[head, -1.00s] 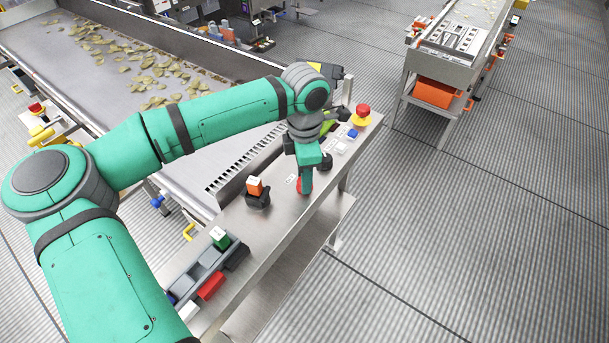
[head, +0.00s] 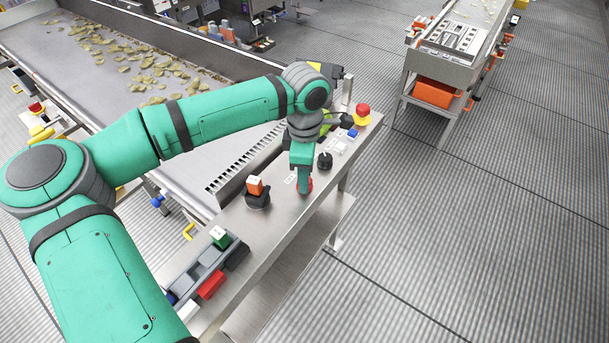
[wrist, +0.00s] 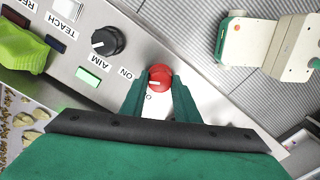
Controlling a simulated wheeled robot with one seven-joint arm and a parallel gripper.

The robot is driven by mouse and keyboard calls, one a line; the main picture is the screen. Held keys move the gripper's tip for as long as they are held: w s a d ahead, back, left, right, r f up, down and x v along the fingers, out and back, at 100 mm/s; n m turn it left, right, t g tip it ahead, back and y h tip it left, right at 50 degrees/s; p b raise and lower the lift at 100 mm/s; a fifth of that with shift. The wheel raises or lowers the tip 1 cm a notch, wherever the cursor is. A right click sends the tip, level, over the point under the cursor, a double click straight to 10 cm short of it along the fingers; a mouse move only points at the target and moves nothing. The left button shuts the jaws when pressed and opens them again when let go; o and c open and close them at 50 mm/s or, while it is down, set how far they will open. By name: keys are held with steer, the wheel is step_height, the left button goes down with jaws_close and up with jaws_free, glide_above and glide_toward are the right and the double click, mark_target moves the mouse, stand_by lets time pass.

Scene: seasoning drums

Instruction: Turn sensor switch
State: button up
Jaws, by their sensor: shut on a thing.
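A red round knob (wrist: 159,77) with a pale mark on it sits on the steel panel (wrist: 185,35), beside an "ON" label (wrist: 126,73). In the head view the red knob (head: 309,185) is partly hidden by my gripper (head: 304,186), which points down at it. In the wrist view the two green fingers of my gripper (wrist: 158,95) are on either side of the knob, shut on it. A black knob (wrist: 107,41) with a white pointer stands near the "AIM" label (wrist: 100,62); it also shows in the head view (head: 325,161).
A red emergency button (head: 363,110) on a yellow base stands at the panel's far end. An orange-topped black switch (head: 257,190) and a tray of coloured blocks (head: 210,268) are nearer. A crumpled green thing (wrist: 22,45) lies beside the buttons.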

steer(key=o, duration=1)
steer(key=shift+o, duration=0.2)
step_height(320, 180, up, 11)
steer(key=shift+f, duration=0.1)
steer(key=shift+a, duration=0.1)
